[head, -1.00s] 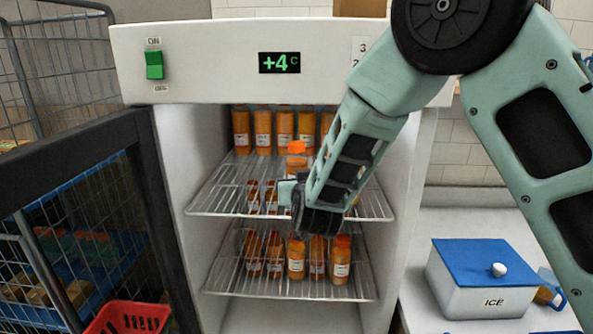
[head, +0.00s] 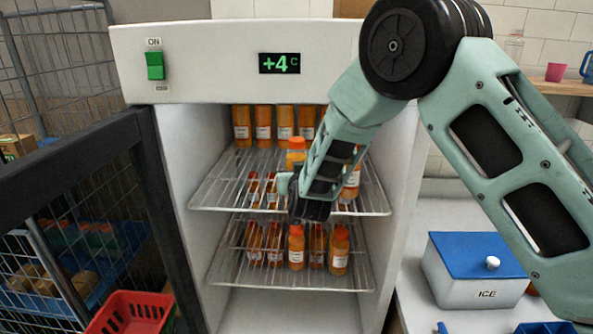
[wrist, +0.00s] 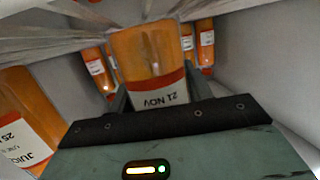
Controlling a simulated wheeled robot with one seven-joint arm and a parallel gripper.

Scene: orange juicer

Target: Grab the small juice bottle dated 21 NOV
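The orange bottle labelled 21 NOV (wrist: 160,95) stands between the fingers of my gripper (wrist: 158,92) in the wrist view, its label upside down there. Both fingers lie close against its sides, and the gripper appears shut on it. Its cap end is hidden by the gripper body. In the head view, my gripper (head: 296,188) is at the upper shelf, just below an orange-capped bottle (head: 296,155) that appears to be the same one; its lower part is hidden. I cannot tell whether its base touches the shelf.
A larger bottle marked 25 (wrist: 22,125) is close on the left in the wrist view. Small bottles (head: 262,190) stand beside my gripper on the upper wire shelf (head: 225,190); several more stand below. The open fridge door (head: 150,210) is left, an ice box (head: 475,270) right.

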